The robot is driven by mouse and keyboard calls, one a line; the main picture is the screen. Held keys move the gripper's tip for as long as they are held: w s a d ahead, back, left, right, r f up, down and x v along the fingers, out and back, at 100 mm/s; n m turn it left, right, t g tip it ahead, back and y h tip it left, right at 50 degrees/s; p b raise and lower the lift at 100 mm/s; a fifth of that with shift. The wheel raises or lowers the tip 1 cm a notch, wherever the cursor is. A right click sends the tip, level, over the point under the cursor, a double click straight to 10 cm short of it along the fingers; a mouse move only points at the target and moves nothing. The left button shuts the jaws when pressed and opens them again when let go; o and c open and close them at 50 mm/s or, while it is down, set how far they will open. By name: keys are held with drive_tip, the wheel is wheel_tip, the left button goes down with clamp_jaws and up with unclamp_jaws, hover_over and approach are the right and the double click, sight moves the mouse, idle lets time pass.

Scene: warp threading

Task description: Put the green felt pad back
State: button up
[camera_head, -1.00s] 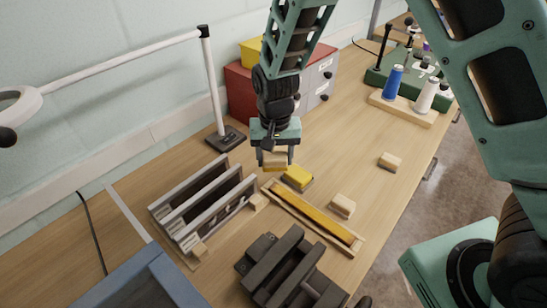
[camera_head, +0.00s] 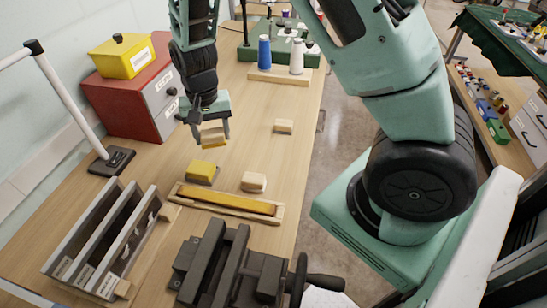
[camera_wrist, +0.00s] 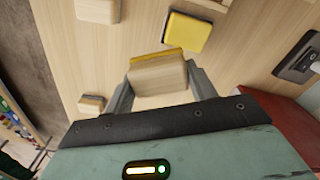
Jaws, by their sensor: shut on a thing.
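My gripper (camera_head: 212,130) is shut on a wooden block (camera_head: 212,139) with a yellow layer along one face, held above the table. In the wrist view the block (camera_wrist: 158,77) sits between both fingers of my gripper (camera_wrist: 163,84). A yellow-topped block with a grey layer (camera_head: 202,169) lies on the table below the gripper. Two pale wooden blocks, one beside the tray (camera_head: 253,182) and one farther back (camera_head: 284,125), lie to the right. I cannot make out a green felt face on any of these blocks.
A shallow tray with a yellow-orange strip (camera_head: 228,204) lies in front. A slotted grey rack (camera_head: 105,240) stands left, a dark vise-like fixture (camera_head: 225,265) nearer. A red cabinet (camera_head: 128,100) and a thread spool stand (camera_head: 280,76) are behind. Open tabletop lies around the far block.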

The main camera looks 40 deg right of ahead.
drive_tip(key=s+d+m+b, duration=0.1)
drive_tip(key=s+d+m, duration=0.2)
drive_tip(key=d, duration=0.5)
drive_tip(key=s+d+m+b, duration=0.2)
drive_tip(key=s+d, duration=0.1)
drive_tip(key=d, duration=0.5)
hover_over(277, 152)
drive_tip(key=shift+m, duration=0.3)
wheel_tip(277, 152, down, 6)
drive_tip(key=shift+d+r, duration=0.1)
drive_tip(key=shift+r, duration=0.05)
drive_tip(key=shift+f+p, duration=0.3)
drive_tip(key=shift+f, duration=2.1)
drive_tip(key=shift+f, duration=0.1)
drive_tip(key=shift+f, duration=0.15)
drive_tip(key=o, duration=1)
drive_tip(key=shift+o, duration=0.2)
